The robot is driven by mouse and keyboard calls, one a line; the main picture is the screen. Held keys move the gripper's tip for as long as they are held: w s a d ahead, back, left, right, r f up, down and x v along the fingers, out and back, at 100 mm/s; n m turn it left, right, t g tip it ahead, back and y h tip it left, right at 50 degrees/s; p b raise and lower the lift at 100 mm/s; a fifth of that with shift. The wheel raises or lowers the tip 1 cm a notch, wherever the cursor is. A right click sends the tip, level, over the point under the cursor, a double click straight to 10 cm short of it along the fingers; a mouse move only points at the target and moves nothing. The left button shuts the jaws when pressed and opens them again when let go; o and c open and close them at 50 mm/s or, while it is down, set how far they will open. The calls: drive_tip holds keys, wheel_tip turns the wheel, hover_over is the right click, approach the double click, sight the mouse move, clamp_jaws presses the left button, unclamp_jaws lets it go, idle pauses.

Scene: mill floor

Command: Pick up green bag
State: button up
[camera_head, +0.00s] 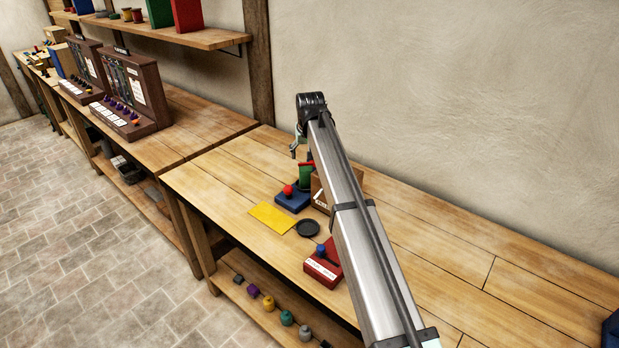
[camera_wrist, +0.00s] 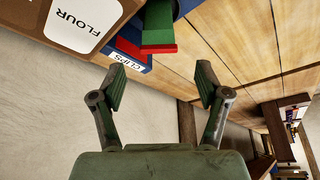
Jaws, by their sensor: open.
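The green bag (camera_head: 306,176) stands on the workbench beside a brown box, with a red strip along its top; my arm hides part of this area. In the wrist view the green bag (camera_wrist: 158,22) shows at the top centre, its red strip (camera_wrist: 159,49) towards me. My gripper (camera_head: 296,149) is above and close to the bag in the head view. In the wrist view my gripper (camera_wrist: 160,84) is open with nothing between its fingers, and the bag lies beyond the fingertips, apart from them.
The brown flour box (camera_head: 322,192) stands right beside the bag. A blue box labelled CLIPS (camera_wrist: 131,57) is close by. A yellow sheet (camera_head: 272,216), a black dish (camera_head: 307,228) and a red labelled box (camera_head: 322,266) lie in front. The wall is behind; the bench's left end is clear.

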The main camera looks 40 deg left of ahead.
sight(305, 168)
drive_tip(key=p+x, duration=0.2)
drive_tip(key=x, duration=0.5)
drive_tip(key=shift+w+f, duration=0.1)
drive_tip(key=shift+p+x, duration=1.4)
drive_tip(key=shift+x, duration=1.35)
drive_tip(key=shift+d, duration=0.1)
drive_tip(key=c, duration=1.4)
